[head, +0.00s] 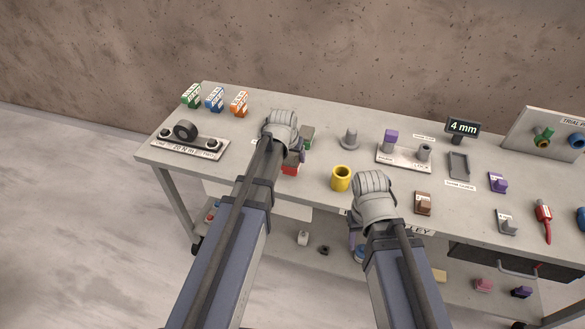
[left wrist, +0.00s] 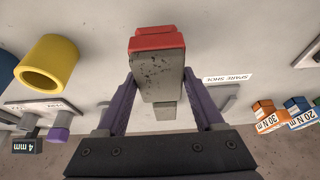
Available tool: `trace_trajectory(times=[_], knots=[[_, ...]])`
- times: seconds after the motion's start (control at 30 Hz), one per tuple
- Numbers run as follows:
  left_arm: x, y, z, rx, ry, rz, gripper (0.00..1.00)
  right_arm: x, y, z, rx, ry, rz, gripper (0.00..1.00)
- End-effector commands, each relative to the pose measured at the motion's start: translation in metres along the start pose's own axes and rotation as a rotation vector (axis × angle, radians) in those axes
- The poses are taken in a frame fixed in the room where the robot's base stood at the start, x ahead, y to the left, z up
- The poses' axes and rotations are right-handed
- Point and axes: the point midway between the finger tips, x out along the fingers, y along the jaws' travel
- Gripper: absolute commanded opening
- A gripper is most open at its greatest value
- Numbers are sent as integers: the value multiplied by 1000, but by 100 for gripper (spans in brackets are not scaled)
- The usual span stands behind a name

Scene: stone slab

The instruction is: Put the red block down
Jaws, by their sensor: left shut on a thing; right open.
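The red block shows in the head view (head: 290,170) just below my left gripper (head: 297,157), over the front part of the grey bench top. In the left wrist view the red block (left wrist: 157,41) has a red end and a speckled grey body. The purple fingers of my left gripper (left wrist: 160,85) are shut on the grey body. I cannot tell whether it touches the bench. A green piece (left wrist: 165,110) shows behind it. My right gripper (head: 356,240) is open at the bench's front edge, its fingers partly hidden by its wrist.
A yellow cup (head: 341,178) stands right of the red block, with a grey peg (head: 349,139) behind. A 4 mm display (head: 462,128) is at right.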

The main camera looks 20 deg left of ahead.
Motion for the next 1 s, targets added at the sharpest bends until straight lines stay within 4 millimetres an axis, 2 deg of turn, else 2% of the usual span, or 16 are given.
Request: trace_trajectory(times=[0.4,0.8,0.83,1.0], knots=[[36,0,15,0,0,0,0,38,-4,-2,0,0,0,50],[37,0,15,0,0,0,0,40,-4,-2,0,0,0,50],[37,0,15,0,0,0,71,40,-4,-2,0,0,0,50],[36,0,15,0,0,0,90,39,-4,-2,0,0,0,50]])
